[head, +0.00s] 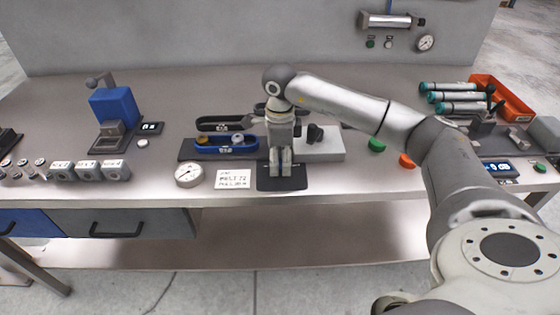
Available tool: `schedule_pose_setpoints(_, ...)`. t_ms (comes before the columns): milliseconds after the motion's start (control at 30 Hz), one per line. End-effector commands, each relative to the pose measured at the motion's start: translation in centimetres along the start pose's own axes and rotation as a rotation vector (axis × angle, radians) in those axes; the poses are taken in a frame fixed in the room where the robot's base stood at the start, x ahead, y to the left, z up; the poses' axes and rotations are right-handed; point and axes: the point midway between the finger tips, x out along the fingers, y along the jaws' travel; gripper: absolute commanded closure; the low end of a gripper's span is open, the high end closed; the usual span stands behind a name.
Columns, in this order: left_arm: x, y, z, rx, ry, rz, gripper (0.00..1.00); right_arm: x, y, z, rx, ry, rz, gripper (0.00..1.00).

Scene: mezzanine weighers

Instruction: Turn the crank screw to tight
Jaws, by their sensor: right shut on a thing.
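My right gripper (281,168) points down over a small dark plate (295,184) at the middle front of the bench. Its fingers are close together on a thing that they mostly hide, most likely the crank screw. Just right of and behind the gripper, a pale grey block (328,150) carries a dark knob-like part (315,133); I cannot tell whether it joins the held thing. How tight the screw is does not show. My left gripper is not in view.
Left of the gripper are a blue tray (212,147) with small parts, a round dial gauge (188,174) and a printed card (232,179). A blue press (113,106) stands farther left. Green (376,145) and orange (407,160) buttons and an orange bin (508,96) are on the right.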

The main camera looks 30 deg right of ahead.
Motion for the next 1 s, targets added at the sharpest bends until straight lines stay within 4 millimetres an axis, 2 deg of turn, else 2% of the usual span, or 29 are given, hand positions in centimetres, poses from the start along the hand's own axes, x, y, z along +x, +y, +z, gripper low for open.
schedule_pose_setpoints(300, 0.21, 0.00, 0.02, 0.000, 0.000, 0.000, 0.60, -0.13, -0.17, -0.03, 0.132, -0.001, -0.003, 0.87)
schedule_pose_setpoints(867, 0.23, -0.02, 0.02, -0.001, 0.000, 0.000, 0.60, -0.17, -0.20, 0.00, 0.162, -0.002, -0.004, 0.87)
schedule_pose_setpoints(900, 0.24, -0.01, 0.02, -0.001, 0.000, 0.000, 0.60, -0.17, -0.20, 0.00, 0.162, -0.003, -0.004, 0.60)
schedule_pose_setpoints(967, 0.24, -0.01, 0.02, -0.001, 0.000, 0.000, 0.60, -0.17, -0.19, 0.00, 0.162, -0.003, -0.004, 0.54)
schedule_pose_setpoints(1000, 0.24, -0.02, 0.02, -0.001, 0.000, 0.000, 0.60, -0.16, -0.18, 0.00, 0.162, -0.002, -0.003, 0.54)
